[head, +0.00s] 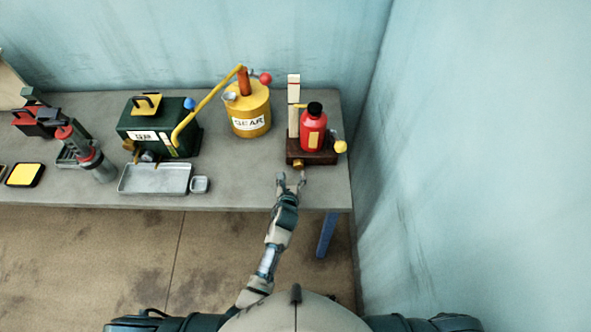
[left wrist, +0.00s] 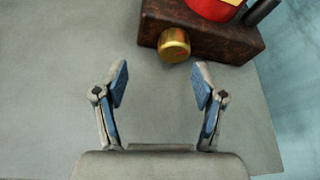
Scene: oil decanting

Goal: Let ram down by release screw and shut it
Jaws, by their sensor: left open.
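A red bottle jack (head: 313,132) with a black top stands on a dark brown base (head: 325,157) at the right end of the bench. A brass release screw (head: 298,164) sticks out of the front of the base. My right gripper is not in view.
A pale upright post (head: 293,105) stands behind the jack, and a yellow knob (head: 341,147) sits at its right. A yellow GEAR can (head: 247,110), a green box (head: 157,130) and a grey tray (head: 155,179) stand further left. The blue wall (head: 460,150) closes the right side.

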